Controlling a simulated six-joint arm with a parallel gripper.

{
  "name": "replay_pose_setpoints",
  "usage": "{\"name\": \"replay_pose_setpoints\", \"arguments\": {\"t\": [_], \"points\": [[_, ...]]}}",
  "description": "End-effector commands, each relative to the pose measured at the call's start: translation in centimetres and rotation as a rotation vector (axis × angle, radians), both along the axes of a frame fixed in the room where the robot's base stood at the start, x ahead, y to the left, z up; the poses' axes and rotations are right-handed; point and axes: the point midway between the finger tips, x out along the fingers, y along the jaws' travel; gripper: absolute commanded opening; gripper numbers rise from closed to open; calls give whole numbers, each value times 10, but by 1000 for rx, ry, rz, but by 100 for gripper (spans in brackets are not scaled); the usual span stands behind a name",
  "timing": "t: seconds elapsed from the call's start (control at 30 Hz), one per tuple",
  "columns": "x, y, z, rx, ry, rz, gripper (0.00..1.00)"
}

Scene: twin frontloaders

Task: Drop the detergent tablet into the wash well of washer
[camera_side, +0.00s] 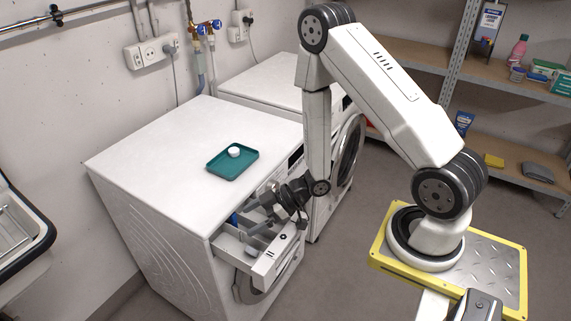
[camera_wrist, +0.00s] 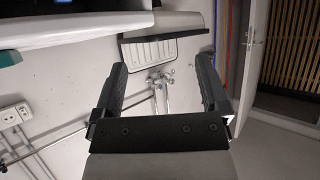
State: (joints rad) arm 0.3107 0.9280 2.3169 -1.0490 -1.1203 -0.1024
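The white round detergent tablet (camera_side: 234,151) lies on a teal tray (camera_side: 218,171) on top of the nearer white washer (camera_side: 150,150). The washer's dispenser drawer (camera_side: 266,267) is pulled out at the front, with a blue part inside. My gripper (camera_side: 258,218) is low at the open drawer, below the level of the tray; whether it touches the drawer is unclear. In the wrist view my gripper (camera_wrist: 160,82) has its two fingers wide apart with nothing between them. My gripper and wrist partly hide the drawer's compartments, so I cannot make out the wash well.
A second white machine (camera_side: 265,82) stands beside the washer. A sink (camera_side: 18,235) is at the left, also seen in the wrist view (camera_wrist: 165,48). Taps and hoses (camera_side: 203,35) run down the wall behind. Shelves (camera_side: 520,75) with goods stand at the right.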

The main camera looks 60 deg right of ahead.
Motion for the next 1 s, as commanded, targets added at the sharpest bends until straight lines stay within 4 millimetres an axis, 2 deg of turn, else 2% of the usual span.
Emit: {"name": "replay_pose_setpoints", "arguments": {"t": [0.47, 1.0], "points": [[-3, -3, 2, 0, 0, -1, 94], [-34, -35, 27, 0, -2, -5, 94]]}}
